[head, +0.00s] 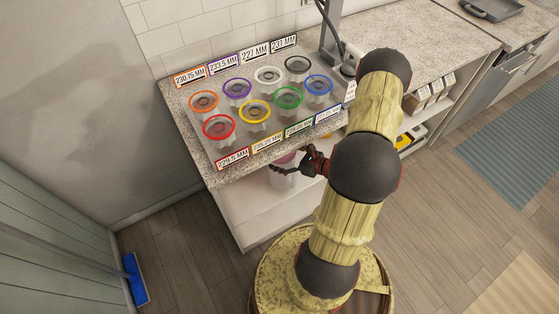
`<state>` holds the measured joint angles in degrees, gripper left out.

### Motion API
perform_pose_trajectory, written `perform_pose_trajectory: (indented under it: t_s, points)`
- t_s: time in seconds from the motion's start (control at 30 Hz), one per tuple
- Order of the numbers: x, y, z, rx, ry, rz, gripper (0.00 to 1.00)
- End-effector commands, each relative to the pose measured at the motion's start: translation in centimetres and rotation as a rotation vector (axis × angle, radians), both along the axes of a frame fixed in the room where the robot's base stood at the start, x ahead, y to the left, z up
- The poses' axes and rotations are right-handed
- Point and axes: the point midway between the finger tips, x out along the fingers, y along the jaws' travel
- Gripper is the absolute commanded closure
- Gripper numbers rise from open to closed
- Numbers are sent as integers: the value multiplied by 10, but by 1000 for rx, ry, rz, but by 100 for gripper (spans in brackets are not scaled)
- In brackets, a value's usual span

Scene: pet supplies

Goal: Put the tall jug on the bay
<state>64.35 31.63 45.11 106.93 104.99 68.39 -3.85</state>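A pinkish, see-through vessel (284,177), which may be the tall jug, shows just below the counter's front edge. It is partly hidden by my gripper (301,163), whose dark fingers with red parts lie across its upper part. The view is too small to tell whether the fingers are shut on it or only beside it. On the speckled counter (203,160) stand two rows of clear vessels with coloured rims, including red (219,127), yellow (254,112), green (288,98) and blue (318,85). I cannot tell which spot is the bay.
Labels with millimetre values stand behind and in front of the rows, such as an orange-edged one (190,76). A white lower shelf (250,205) lies under the counter. A blue broom head (135,278) is on the floor at left. The floor between is clear.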

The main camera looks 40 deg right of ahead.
Motion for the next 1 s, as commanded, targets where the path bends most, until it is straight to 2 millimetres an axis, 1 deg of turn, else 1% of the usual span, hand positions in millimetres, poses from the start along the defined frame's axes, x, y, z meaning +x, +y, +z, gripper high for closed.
perform_pose_trajectory:
  t_s: [0.03,0.1,0.2,0.27,0.4,0.47,0.7,0.83,0.87,1.0]
  points:
    - [6,2,0,0,-1,2,65]
    - [9,2,0,1,-1,1,65]
    - [11,3,-3,1,-1,0,65]
    - [11,3,-10,2,-1,-1,65]
    - [11,2,-30,2,-1,-2,65]
    - [11,2,-36,2,-1,-2,65]
    - [11,2,-34,0,-1,-1,65]
    - [11,2,-38,1,-1,-1,65]
    - [10,2,-39,1,0,-1,12]
    - [10,2,-38,1,0,-1,4]
